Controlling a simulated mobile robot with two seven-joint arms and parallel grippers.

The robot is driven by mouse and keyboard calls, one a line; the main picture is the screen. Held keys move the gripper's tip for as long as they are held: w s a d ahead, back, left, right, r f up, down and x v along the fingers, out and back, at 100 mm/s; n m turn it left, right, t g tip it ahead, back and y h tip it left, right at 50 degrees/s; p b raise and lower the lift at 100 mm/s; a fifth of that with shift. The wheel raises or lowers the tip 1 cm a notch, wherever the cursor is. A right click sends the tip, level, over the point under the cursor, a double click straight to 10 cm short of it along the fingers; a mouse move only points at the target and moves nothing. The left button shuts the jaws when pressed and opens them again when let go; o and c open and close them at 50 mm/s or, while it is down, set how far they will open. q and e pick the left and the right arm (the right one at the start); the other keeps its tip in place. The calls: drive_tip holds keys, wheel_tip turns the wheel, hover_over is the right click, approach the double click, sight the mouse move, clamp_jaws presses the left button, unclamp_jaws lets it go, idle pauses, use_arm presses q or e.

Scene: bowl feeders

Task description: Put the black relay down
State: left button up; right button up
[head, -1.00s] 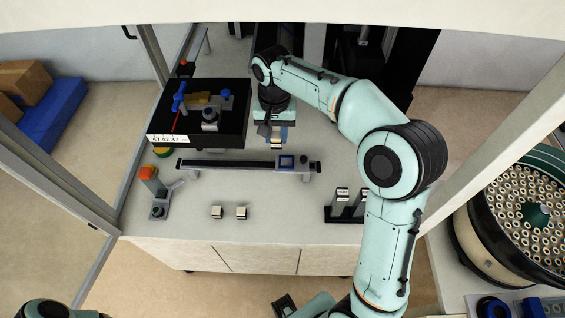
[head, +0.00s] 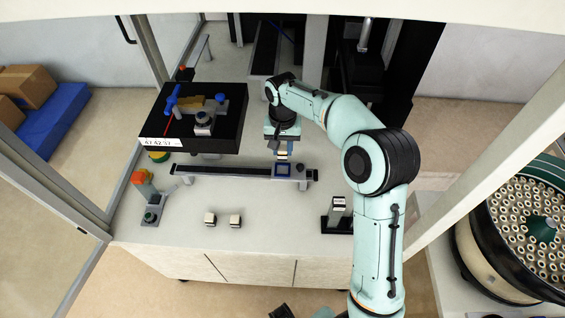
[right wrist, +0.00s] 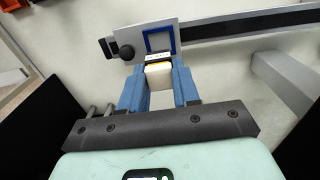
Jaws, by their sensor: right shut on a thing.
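My right gripper (head: 283,150) is shut on a small block (right wrist: 158,76). The block is just on the near side of a blue-framed square (right wrist: 160,40) on a plate with a dark knob. In the head view this square (head: 283,170) sits at the right part of a dark rail, just below the fingers. Whether the block touches the plate I cannot tell. My left gripper is out of view.
The dark rail (head: 225,171) runs across the white worktop. A black box (head: 225,137) stands behind it at left. A signal lamp (head: 141,180) stands left, a black stand (head: 338,226) right, partly behind my arm.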

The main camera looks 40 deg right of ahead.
sight(282, 148)
drive_tip(key=shift+f, duration=3.4)
drive_tip(key=shift+b, duration=0.3)
drive_tip(key=shift+f, duration=0.15)
drive_tip(key=o, duration=1)
drive_tip(key=shift+o, duration=0.2)
drive_tip(key=shift+r, duration=0.25)
wheel_tip(282, 148, up, 12)
drive_tip(key=shift+f+p, duration=0.1)
drive_tip(key=shift+p, duration=0.7)
